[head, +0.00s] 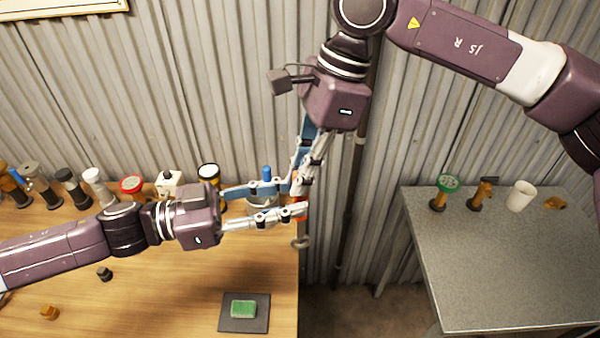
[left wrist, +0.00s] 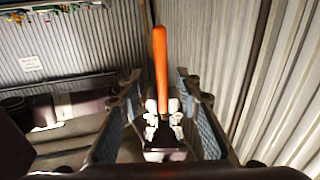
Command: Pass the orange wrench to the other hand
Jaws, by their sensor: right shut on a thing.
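The orange wrench (head: 300,243) hangs upright beside the wood table's right edge, with a grey ring end at the bottom and a bit of orange handle showing between the fingers. My right gripper (head: 301,190) reaches down from above and is shut on it. My left gripper (head: 293,200) comes in from the left, its two fingers apart around the wrench. In the left wrist view the orange handle (left wrist: 160,65) stands between my left gripper's open fingers (left wrist: 157,85), with gaps on both sides. Pale finger parts show at its lower end. The overlapping fingers hide most of the wrench in the head view.
The wood table (head: 150,310) at left holds a row of fittings at the back and a green block (head: 243,309) on a dark pad (head: 262,325). A grey table (head: 480,270) at right holds a white cup (head: 520,195) and small fittings. A dark pipe stands behind the grippers.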

